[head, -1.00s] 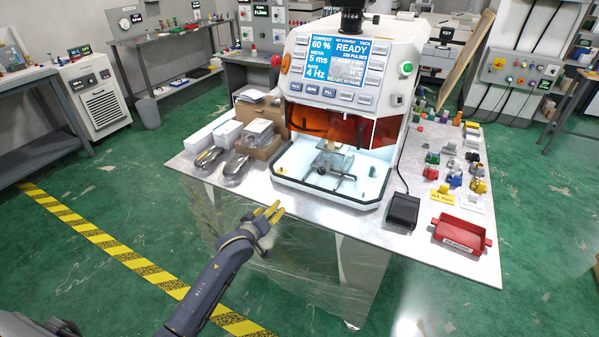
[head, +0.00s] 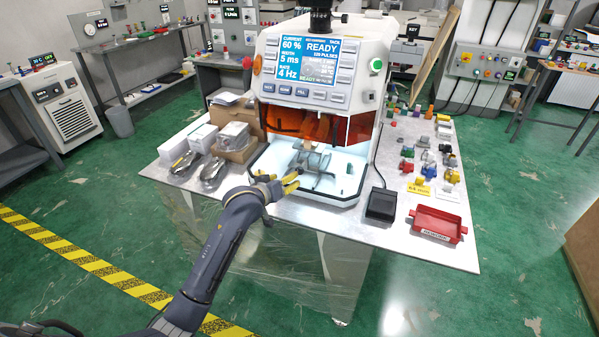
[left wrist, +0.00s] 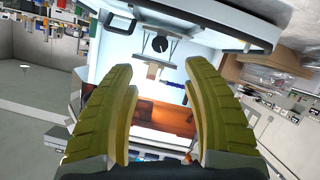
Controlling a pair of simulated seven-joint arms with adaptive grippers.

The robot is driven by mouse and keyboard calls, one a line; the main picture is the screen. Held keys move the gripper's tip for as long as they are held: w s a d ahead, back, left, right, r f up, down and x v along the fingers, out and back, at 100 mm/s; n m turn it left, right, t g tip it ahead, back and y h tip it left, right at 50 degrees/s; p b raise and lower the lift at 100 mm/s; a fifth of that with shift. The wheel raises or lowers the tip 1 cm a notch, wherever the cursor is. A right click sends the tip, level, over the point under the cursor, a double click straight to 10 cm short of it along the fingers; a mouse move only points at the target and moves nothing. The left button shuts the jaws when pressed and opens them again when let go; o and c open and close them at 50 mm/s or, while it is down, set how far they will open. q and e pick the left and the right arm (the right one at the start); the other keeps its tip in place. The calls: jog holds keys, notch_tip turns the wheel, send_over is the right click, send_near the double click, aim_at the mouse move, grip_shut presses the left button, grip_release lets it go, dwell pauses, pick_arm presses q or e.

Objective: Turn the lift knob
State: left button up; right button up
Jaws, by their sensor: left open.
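The white machine (head: 370,75) has an open, lit chamber below an orange shield (head: 318,127). A small lift stage (head: 311,161) stands on the chamber floor. In the left wrist view a round black knob (left wrist: 160,44) sits at the front of the stage, between crossed struts. My left gripper (head: 292,183) is at the chamber's front edge, its yellow fingers pointing toward the stage. In the left wrist view the fingers (left wrist: 160,66) are spread apart with nothing between them, and the knob is beyond the tips, not touched. My right gripper is not in view.
A black pedal (head: 382,204) and a red tray (head: 437,224) are on the table to the right. Wrapped dark items (head: 212,173) and boxes (head: 237,140) are on the left. Several small coloured parts are at the far right. The chamber's front is open.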

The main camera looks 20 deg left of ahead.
aim_at(299, 171)
pick_arm(q)
jog(key=x, duration=1.2)
jog(key=shift+w, duration=0.1)
jog(key=shift+c, duration=0.4)
jog(key=shift+f, duration=0.1)
grip_shut()
